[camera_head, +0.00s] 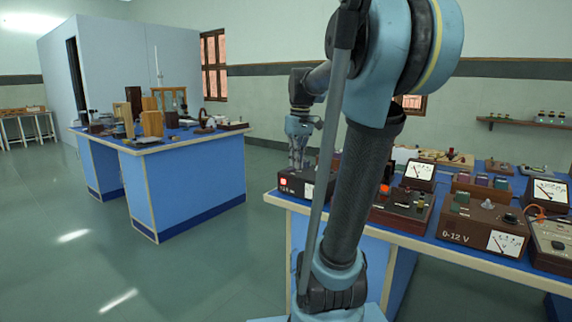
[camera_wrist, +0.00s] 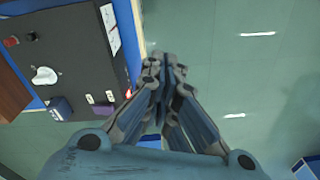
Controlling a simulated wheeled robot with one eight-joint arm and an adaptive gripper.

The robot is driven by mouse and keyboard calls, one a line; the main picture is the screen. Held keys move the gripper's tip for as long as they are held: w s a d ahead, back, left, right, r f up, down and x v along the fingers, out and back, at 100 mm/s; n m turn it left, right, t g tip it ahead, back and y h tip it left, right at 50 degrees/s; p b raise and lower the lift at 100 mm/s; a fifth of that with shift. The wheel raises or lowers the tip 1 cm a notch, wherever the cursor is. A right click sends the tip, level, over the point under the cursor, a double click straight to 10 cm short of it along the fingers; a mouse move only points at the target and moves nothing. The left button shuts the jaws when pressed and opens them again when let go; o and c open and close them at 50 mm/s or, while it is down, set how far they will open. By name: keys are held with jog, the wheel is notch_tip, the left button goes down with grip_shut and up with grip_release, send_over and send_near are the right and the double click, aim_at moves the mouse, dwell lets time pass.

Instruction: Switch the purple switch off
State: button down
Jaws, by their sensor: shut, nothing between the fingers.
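My gripper (camera_head: 298,165) is shut and empty, pointing down at the near left corner of the right bench, close above a dark box (camera_head: 318,188) with a lit red square on its front. In the wrist view, the closed fingers (camera_wrist: 165,65) lie to the right of a dark panel (camera_wrist: 75,45), with green floor behind them. The panel carries a white knob (camera_wrist: 44,76), two small pale parts (camera_wrist: 100,97) and a red light at its edge.
The blue-topped right bench (camera_head: 426,240) holds several meters and boxes, including a brown 0-12 V supply (camera_head: 470,230). My arm hides part of it. Another blue bench (camera_head: 200,185) with apparatus stands at the left. The floor (camera_head: 180,270) between them is clear.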

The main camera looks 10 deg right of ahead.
aim_at(290, 170)
jog(key=w+r+n, duration=0.2)
jog(key=w+r, duration=0.2)
jog(key=w, duration=0.5)
jog(key=w+r+n+g, duration=0.1)
jog(key=w+r, duration=0.3)
jog(key=w, duration=0.5)
jog(key=shift+w+d+n+y, duration=0.25)
jog(key=shift+d+n+y, duration=0.05)
jog(key=shift+n, duration=0.1)
jog(key=f, duration=0.4)
jog(key=s+a+f, duration=0.1)
jog(key=f, duration=0.8)
jog(key=shift+s+a+f, duration=0.2)
jog(key=shift+f, duration=0.15)
jog(key=shift+d, duration=0.15)
